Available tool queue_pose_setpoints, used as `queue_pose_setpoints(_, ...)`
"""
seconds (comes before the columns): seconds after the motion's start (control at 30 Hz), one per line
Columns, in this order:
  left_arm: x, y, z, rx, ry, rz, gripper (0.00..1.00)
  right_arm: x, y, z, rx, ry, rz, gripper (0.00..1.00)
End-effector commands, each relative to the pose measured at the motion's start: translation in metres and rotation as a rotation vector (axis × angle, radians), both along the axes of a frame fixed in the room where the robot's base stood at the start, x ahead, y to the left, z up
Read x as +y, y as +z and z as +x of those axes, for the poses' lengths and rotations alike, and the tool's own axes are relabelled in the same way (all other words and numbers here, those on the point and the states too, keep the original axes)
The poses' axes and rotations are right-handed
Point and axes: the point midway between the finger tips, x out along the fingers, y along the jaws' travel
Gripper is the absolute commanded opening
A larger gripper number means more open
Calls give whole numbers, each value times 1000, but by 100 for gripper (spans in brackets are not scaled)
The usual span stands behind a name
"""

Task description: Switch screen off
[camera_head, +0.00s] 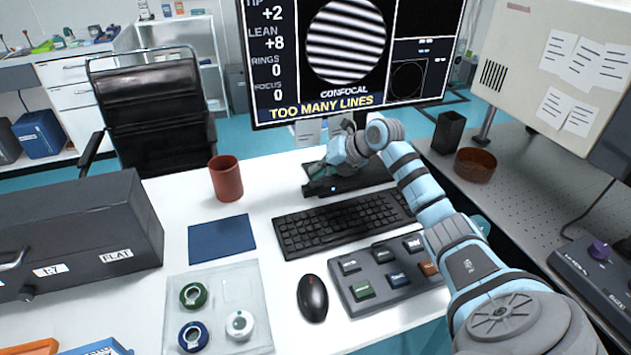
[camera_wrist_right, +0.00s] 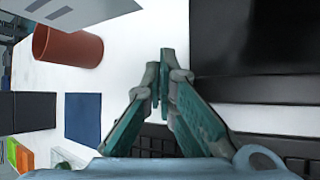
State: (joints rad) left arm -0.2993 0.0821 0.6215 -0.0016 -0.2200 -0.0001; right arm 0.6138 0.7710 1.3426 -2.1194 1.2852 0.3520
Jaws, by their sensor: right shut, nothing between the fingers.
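The screen (camera_head: 345,50) stands at the back of the white desk. It is lit, with a striped round pattern and the words "TOO MANY LINES". Its dark base (camera_head: 375,182) lies flat behind the keyboard, and a small blue light shows near its front edge. My right gripper (camera_head: 313,178) is over the left part of the base, with its teal fingers shut and empty. In the right wrist view the fingertips (camera_wrist_right: 160,65) are together beside a large dark panel (camera_wrist_right: 250,40), apparently the base. Contact cannot be told. My left gripper is not in view.
A keyboard (camera_head: 340,222) lies in front of the base, with a button pad (camera_head: 385,280) and a mouse (camera_head: 312,298) nearer. A red-brown mug (camera_head: 226,179) and a blue mat (camera_head: 221,239) are left. A dark case (camera_head: 80,235) fills the desk's left side.

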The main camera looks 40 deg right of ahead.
Motion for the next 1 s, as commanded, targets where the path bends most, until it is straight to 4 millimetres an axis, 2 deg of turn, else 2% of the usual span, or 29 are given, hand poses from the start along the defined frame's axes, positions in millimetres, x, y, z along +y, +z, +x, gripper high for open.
queue_pose_setpoints(0.37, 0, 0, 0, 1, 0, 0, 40, 0, 0, 0, 0, 0, 0, 0)
queue_pose_setpoints(0.63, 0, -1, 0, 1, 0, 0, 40, 0, -9, 0, 1, 1, 0, 0)
queue_pose_setpoints(0.87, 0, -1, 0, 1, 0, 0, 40, 0, -9, 0, 1, 1, 0, 0)
queue_pose_setpoints(1.0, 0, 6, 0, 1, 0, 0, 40, 0, -4, 0, 1, 1, 0, 0)
